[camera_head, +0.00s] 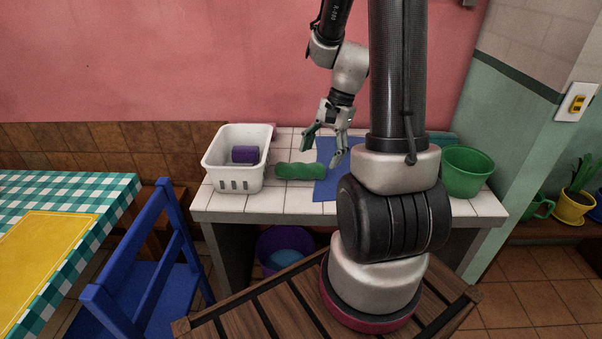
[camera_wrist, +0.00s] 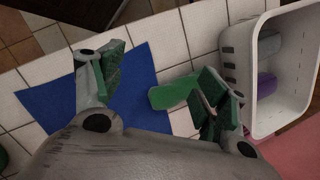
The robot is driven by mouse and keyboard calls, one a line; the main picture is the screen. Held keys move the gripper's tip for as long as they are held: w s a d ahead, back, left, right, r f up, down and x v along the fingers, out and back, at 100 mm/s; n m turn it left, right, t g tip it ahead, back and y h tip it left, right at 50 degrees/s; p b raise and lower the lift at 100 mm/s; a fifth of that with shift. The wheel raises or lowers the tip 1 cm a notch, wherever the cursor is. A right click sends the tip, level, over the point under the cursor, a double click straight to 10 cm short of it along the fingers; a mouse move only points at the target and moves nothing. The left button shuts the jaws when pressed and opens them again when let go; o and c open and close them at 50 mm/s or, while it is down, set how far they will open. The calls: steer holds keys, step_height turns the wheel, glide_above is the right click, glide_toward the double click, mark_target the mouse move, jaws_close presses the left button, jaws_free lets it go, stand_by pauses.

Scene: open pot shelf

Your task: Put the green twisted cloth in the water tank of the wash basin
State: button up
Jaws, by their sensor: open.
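The green twisted cloth (camera_head: 300,172) lies on the white tiled counter, between the white slotted basket and a blue cloth. In the wrist view the green cloth (camera_wrist: 172,93) shows between my two fingers, its right end partly hidden by the right finger. My gripper (camera_head: 324,146) is open and empty, pointing down above the counter at the cloth's right end and the blue cloth. It also shows in the wrist view (camera_wrist: 160,88). I cannot tell which vessel is the wash basin's water tank. A green tub (camera_head: 467,172) stands at the counter's right end, partly behind my arm.
The white basket (camera_head: 238,183) holds a purple item (camera_head: 245,154). The blue cloth (camera_head: 325,188) lies flat. A purple tub (camera_head: 267,246) with something blue inside stands below the counter. A blue chair (camera_head: 165,235) and checkered table (camera_head: 105,188) stand left.

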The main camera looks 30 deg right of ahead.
mark_target(302, 165)
steer(key=w+f+m+t, duration=0.1)
steer(key=w+m, duration=0.1)
steer(key=m, duration=0.1)
steer(key=w+d+f+m+t, duration=0.1)
steer(key=w+m, duration=0.2)
steer(key=w+f+m, duration=0.1)
steer(key=w+m, duration=0.1)
steer(key=m, duration=0.1)
steer(key=shift+w+d+f+m+t, duration=0.2)
steer(key=shift+w+d+m+t, duration=0.1)
steer(key=shift+w+d+t, duration=0.1)
steer(key=shift+w+f+m, duration=0.1)
steer(key=shift+w+m, duration=0.05)
steer(key=shift+m, duration=0.35)
steer(key=shift+f, duration=0.15)
steer(key=x, duration=0.7)
steer(key=shift+f, duration=0.3)
steer(key=shift+c, duration=0.2)
steer(key=c, duration=1.3)
